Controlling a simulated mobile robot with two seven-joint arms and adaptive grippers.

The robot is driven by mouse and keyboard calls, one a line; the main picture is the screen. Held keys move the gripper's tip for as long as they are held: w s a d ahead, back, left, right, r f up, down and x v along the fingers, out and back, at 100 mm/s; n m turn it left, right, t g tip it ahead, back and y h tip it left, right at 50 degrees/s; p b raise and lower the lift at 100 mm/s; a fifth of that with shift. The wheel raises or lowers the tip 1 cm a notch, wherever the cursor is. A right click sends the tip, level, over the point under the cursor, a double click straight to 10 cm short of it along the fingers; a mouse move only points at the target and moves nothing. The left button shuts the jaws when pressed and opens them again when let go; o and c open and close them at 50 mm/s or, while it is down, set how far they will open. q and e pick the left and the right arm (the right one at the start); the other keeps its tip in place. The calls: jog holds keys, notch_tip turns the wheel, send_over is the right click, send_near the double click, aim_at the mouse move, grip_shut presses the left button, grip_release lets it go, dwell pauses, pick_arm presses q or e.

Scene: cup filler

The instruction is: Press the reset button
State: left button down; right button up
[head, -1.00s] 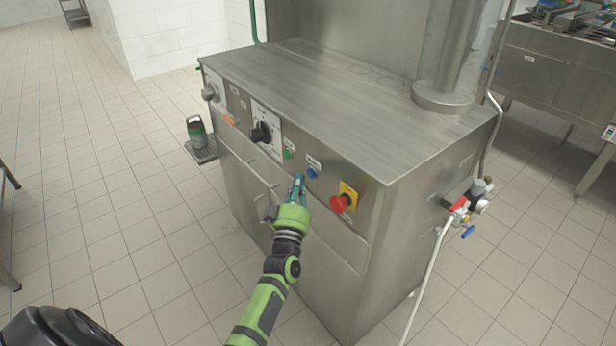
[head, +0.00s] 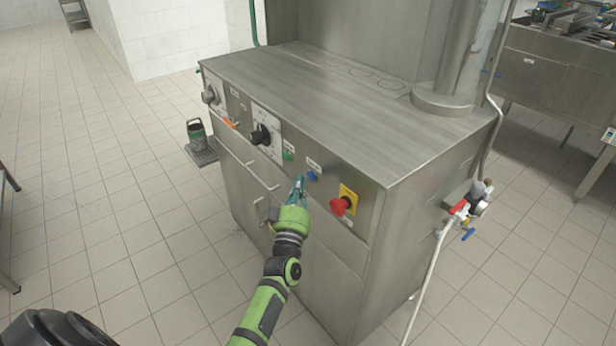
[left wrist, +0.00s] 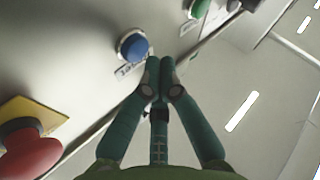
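My left gripper (head: 299,180) is just in front of the panel, beside the blue button. In the left wrist view its fingertips (left wrist: 160,62) are together, empty, and look apart from the button. My right gripper is not in view.
A black rotary knob (head: 261,134) and an orange switch (head: 231,123) are farther left on the panel. A valve with a white hose (head: 437,250) stands at the machine's right side. Door handles protrude below the panel.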

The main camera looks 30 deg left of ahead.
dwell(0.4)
pick_arm(q)
jog(key=shift+w+d, duration=0.15)
jog(key=shift+w, duration=0.3)
jog(key=shift+w+d+b, duration=0.1)
jog(key=shift+w+b, duration=0.1)
jog(key=shift+b, duration=0.1)
dwell(0.3)
jog(key=shift+s, duration=0.1)
jog(key=shift+s+a+p, duration=0.25)
jog(key=shift+s+p, duration=0.2)
jog(key=shift+s, duration=0.1)
jog(key=shift+s, duration=0.1)
jog(key=s+p, duration=0.1)
jog(key=s+a, duration=0.1)
jog(key=s, duration=0.1)
jog(key=s+a+p, duration=0.1)
jog(key=s, duration=0.1)
jog(key=shift+s+a+p, duration=0.15)
jog(key=shift+s+p, duration=0.05)
jog(key=shift+p, duration=0.15)
